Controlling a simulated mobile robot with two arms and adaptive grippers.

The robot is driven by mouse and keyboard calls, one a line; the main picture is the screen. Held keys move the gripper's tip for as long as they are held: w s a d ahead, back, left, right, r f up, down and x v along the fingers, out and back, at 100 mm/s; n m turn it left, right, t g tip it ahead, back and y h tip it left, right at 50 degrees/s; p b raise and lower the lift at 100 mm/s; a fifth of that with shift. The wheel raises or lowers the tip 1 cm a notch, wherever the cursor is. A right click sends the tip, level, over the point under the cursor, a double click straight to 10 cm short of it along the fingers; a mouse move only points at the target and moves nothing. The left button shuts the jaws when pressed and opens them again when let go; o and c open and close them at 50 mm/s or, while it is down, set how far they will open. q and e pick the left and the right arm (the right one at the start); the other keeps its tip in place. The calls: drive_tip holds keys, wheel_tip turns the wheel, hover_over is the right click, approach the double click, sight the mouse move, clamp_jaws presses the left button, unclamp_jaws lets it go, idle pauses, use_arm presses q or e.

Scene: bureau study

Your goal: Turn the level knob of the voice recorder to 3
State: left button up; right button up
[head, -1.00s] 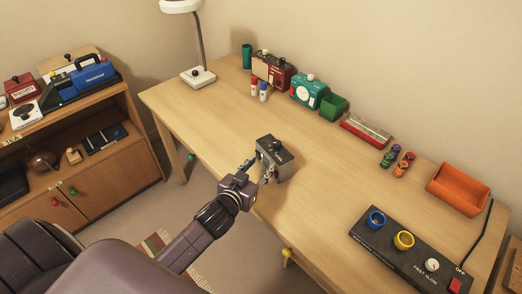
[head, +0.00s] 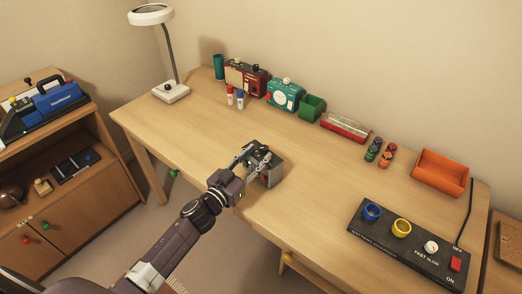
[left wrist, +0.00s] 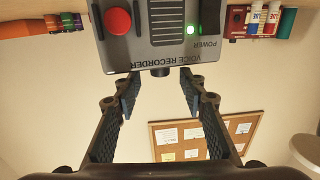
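The voice recorder (head: 264,166) is a dark grey box standing near the front edge of the desk. In the left wrist view it appears upside down (left wrist: 165,32), with a red round button, a speaker grille, a lit green light and a rocker switch marked POWER. A small dark knob (left wrist: 160,71) sticks out from its top side; no setting on it can be read. My left gripper (head: 254,158) is at the recorder, partly covering it. In the left wrist view its fingers (left wrist: 160,91) are apart, with the knob in line with the gap between them. My right gripper is not seen.
A black control panel (head: 385,242) with blue and yellow cups lies at the right. A red radio (head: 245,78), teal device (head: 285,95), green bin (head: 312,107) and orange tray (head: 440,174) stand along the wall. The desk (head: 180,135) around the recorder is clear.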

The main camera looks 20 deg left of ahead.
sight(264, 149)
use_arm(q)
drive_tip(key=shift+x, duration=1.45)
clamp_jaws()
